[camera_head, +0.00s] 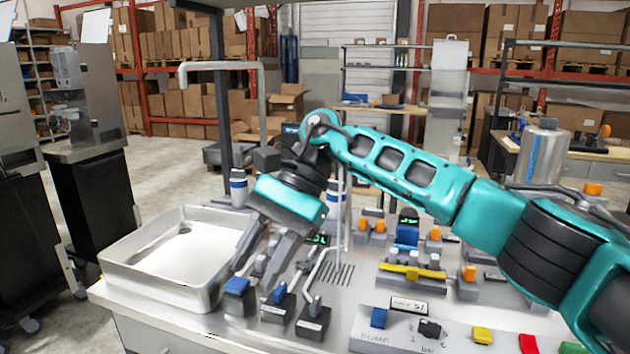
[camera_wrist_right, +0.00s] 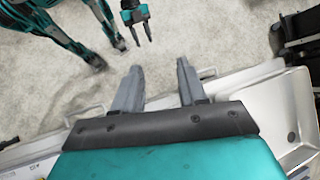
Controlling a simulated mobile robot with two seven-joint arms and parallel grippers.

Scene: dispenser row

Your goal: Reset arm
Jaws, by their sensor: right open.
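My right arm, teal and black, reaches in from the right in the head view. Its gripper (camera_head: 254,278) points down and to the left above the front left of the bench. Its fingers are apart, with nothing seen between them. In the right wrist view my right gripper (camera_wrist_right: 158,68) shows two grey fingers apart over the floor. A small gripper with two fingers (camera_wrist_right: 140,32) shows at the top of that view, probably my left one; it is too small to judge surely. My left gripper is not in the head view.
Blue-topped dispensers (camera_head: 237,286) stand close by the right fingertips in the picture. A bent pipe (camera_head: 318,272), a yellow-barred block (camera_head: 411,271) and a steel tank (camera_head: 541,152) stand farther right. Open floor lies behind.

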